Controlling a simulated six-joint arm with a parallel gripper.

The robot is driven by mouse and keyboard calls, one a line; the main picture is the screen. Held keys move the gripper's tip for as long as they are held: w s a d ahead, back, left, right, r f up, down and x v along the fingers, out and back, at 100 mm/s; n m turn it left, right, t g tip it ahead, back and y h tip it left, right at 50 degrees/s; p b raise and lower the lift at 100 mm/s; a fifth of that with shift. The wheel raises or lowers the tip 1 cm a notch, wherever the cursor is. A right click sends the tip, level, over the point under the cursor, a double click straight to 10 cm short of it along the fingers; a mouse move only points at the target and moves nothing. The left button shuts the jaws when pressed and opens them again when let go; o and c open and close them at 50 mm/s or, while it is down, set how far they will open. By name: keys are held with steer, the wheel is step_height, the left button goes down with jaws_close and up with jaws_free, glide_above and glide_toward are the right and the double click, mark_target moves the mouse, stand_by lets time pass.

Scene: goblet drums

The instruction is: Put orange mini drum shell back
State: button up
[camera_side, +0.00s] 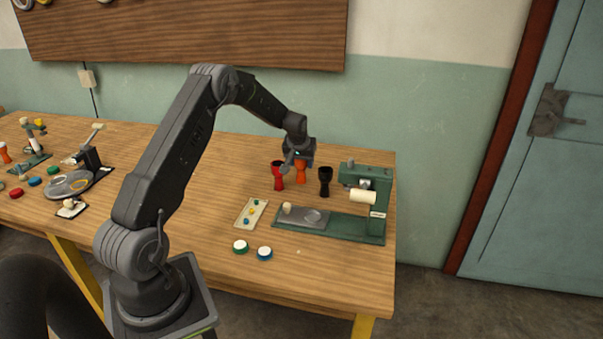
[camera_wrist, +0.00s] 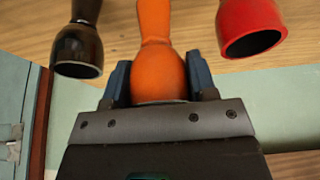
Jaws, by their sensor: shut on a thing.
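The orange mini drum shell (camera_side: 301,173) is a small goblet shape. It is upright between a red shell and a black shell in the side view. My gripper (camera_side: 299,160) is over it from above. In the wrist view the orange shell (camera_wrist: 160,60) lies between the two blue-grey fingers of my gripper (camera_wrist: 160,82), which are shut on its wide bowl. Its rim is hidden by the gripper body. I cannot tell whether its foot touches the table.
The red shell (camera_side: 278,175) stands close on the left and the black shell (camera_side: 325,181) on the right. A green press-like machine (camera_side: 377,205) stands further right. A tray (camera_side: 251,213) with small coloured pieces and two white-topped discs (camera_side: 240,246) lie nearer the front. Bare table (camera_side: 200,190) lies to the left.

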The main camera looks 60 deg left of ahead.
mark_target(301, 171)
steer(key=shift+f, duration=1.85)
steer(key=shift+f, duration=0.1)
steer(key=o, duration=1)
steer(key=shift+c, duration=0.2)
